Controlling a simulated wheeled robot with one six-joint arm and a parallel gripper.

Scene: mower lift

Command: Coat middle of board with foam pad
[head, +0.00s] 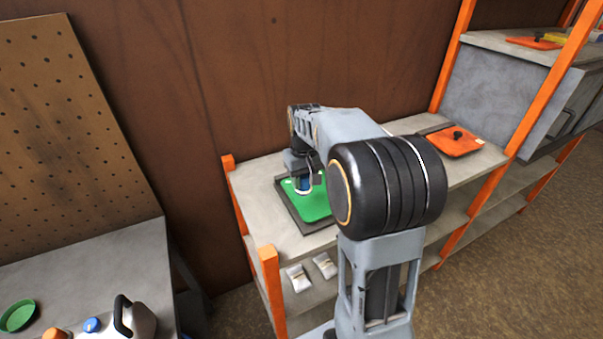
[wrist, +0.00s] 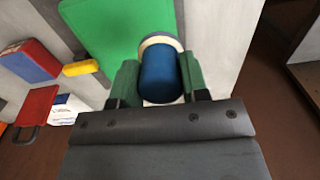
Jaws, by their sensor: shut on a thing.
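A green board (head: 313,205) lies on a dark grey tray (head: 293,217) on the top of the shelf unit. It fills the upper middle of the wrist view (wrist: 115,40). My gripper (head: 304,178) is over the board. In the wrist view its green fingers (wrist: 158,85) are shut on the blue handle (wrist: 160,75) of the foam pad. The pale round pad (wrist: 160,39) shows at the far end of the handle, over the edge of the board. I cannot tell whether the pad touches the board. My arm hides part of the board in the head view.
An orange plate with a black knob (head: 455,141) lies on the shelf top to the right. Two small white packets (head: 299,278) lie on the lower shelf. In the wrist view, a red and blue block (wrist: 30,60) and a yellow piece (wrist: 80,68) lie left of the tray. Orange posts (head: 269,290) edge the shelf.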

